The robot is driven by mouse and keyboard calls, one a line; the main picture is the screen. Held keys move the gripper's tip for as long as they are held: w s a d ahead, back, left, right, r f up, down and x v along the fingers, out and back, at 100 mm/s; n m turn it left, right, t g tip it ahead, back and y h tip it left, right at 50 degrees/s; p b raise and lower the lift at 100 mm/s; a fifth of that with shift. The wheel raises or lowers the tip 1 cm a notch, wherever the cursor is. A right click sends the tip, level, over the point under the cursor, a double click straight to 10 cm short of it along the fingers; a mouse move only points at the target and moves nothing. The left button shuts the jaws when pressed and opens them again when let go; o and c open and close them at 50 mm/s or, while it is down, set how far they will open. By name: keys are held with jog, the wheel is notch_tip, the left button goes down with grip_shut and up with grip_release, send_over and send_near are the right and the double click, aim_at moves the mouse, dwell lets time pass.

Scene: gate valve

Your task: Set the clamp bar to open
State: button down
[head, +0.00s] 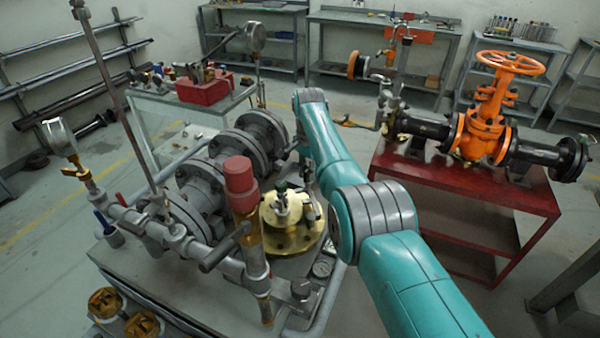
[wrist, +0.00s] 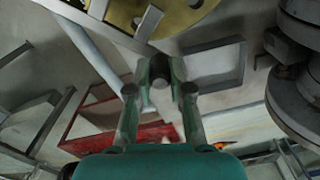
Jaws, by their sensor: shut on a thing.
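In the wrist view, my gripper (wrist: 160,78) is shut, its fingertips together at the end of a long grey bar (wrist: 100,28). I take this to be the clamp bar; the exact contact is hidden by the fingers. The bar runs to the upper left past a brass disc (wrist: 190,12). In the head view, the brass flange (head: 292,240) lies flat on the rig, with a small fitting (head: 283,207) on top. My teal arm reaches past its right side, and the gripper is mostly hidden there. I cannot read the bar's setting.
Grey flanged pipes (head: 262,140) stand close behind and left of the brass flange. A red-capped post (head: 240,175) stands in front of it. An orange valve (head: 485,130) sits on a red table (head: 460,185) to the right. Floor shows between the stands.

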jog(key=shift+d+m, duration=0.3)
jog(key=shift+d, duration=0.05)
jog(key=c, duration=1.1)
grip_release()
jog(key=shift+o, duration=0.2)
jog(key=shift+r, duration=0.1)
notch_tip(320, 180, up, 12)
